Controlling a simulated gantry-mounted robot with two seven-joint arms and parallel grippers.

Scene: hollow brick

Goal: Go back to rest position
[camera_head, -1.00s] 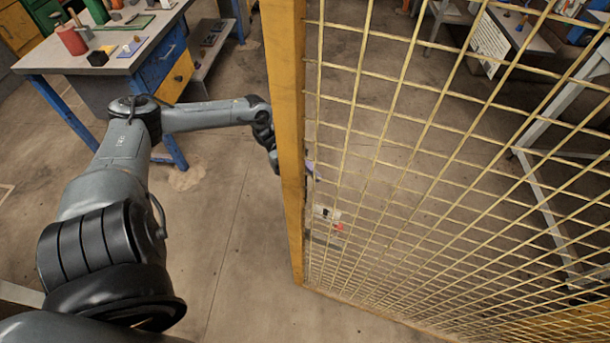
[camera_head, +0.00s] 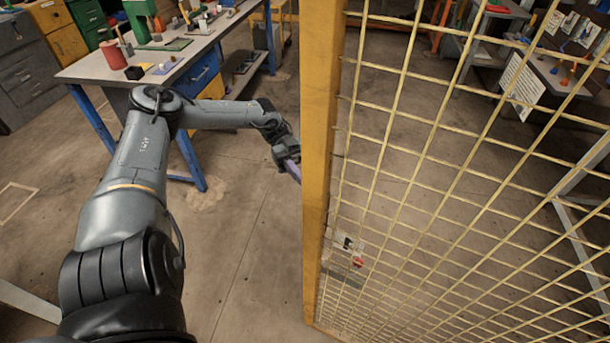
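My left arm comes in from the lower left and reaches toward a yellow post. My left gripper (camera_head: 290,166) is at its far end, just left of the post and above the concrete floor. A purple-grey part shows at its tip, and the post hides what lies beyond. I cannot tell whether this part is a finger or a held thing, or whether the fingers are open. My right arm and gripper are not in view. I cannot make out a hollow brick.
The yellow post (camera_head: 320,150) and yellow wire mesh (camera_head: 450,170) stand close to the gripper. A workbench (camera_head: 95,70) with a red cylinder (camera_head: 112,52) and several small items is at the upper left. The floor (camera_head: 245,240) left of the post is clear.

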